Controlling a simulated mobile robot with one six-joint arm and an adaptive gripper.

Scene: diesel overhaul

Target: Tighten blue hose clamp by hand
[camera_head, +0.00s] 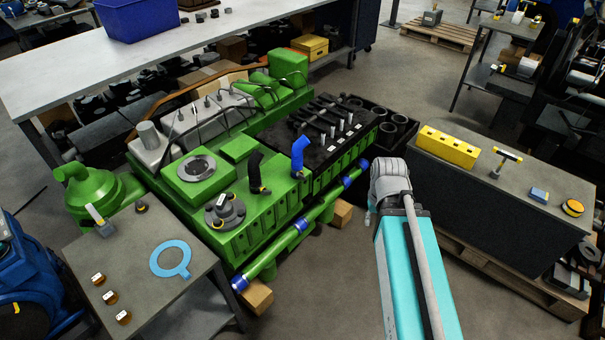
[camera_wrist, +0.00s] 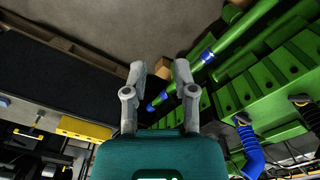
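The blue hose (camera_head: 299,153) stands bent and upright on the green engine (camera_head: 205,230), and a small dark clamp (camera_head: 297,175) with a light tag sits around its lower end. In the wrist view the blue hose (camera_wrist: 250,150) is at the lower right, with the dark clamp (camera_wrist: 241,120) at its end. How tight the clamp is cannot be told. My gripper (camera_wrist: 160,68) is open and empty, its two grey fingers apart over floor. It is apart from the hose and clamp; in the head view my arm mostly hides it.
A black hose (camera_head: 255,170) stands left of the blue one. A green pipe (camera_head: 320,208) with blue bands runs along the engine's near side. The right bench (camera_head: 470,185) holds a yellow block (camera_head: 447,148) and a T-handled tool (camera_head: 507,158). Floor lies between bench and engine.

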